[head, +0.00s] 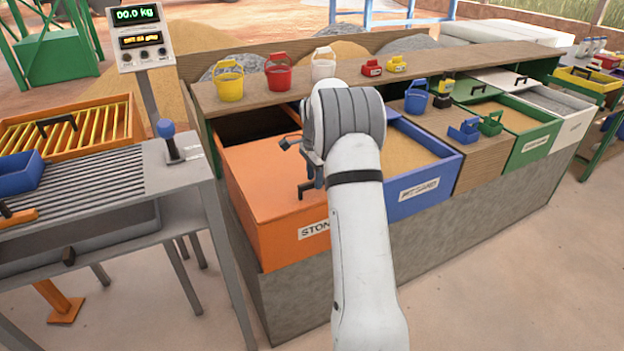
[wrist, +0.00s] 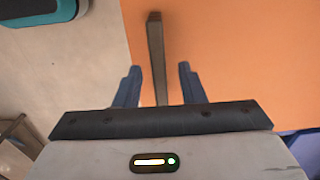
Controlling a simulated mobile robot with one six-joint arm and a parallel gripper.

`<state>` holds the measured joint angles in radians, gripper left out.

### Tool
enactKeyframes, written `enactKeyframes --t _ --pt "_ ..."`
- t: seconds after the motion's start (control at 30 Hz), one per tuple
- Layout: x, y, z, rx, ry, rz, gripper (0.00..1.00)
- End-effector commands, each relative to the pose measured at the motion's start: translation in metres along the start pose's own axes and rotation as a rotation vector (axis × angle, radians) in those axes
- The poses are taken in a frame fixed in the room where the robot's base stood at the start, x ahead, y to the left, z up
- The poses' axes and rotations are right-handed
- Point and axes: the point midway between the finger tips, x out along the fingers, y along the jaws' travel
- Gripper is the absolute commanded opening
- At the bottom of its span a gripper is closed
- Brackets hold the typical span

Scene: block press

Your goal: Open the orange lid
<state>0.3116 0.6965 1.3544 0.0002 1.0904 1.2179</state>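The orange lid (head: 265,178) lies flat over the front of the orange bin labelled "STON…" (head: 248,229). A dark gap shows behind it. Its dark handle (head: 310,187) stands near the front right part of the lid. In the wrist view the orange lid (wrist: 230,60) fills the right side, and the handle (wrist: 156,35) is a bar running between the fingers. My gripper (wrist: 158,70) is open, with a finger on each side of the bar and gaps visible. In the head view my arm partly hides the gripper and the lid's right side.
A blue bin of sand (head: 430,195) stands right of the orange one. Buckets, such as a yellow one (head: 229,82), line the shelf behind. A grey table (head: 185,190) with a blue-knobbed lever (head: 168,140) stands close on the left.

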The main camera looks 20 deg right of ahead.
Motion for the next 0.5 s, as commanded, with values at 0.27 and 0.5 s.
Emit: enactKeyframes --t 0.27,0.5 --pt "0.0055 0.0011 -0.0021 0.003 0.000 0.000 0.36" --pt "0.0054 0.0012 -0.0023 0.004 0.000 0.000 0.22"
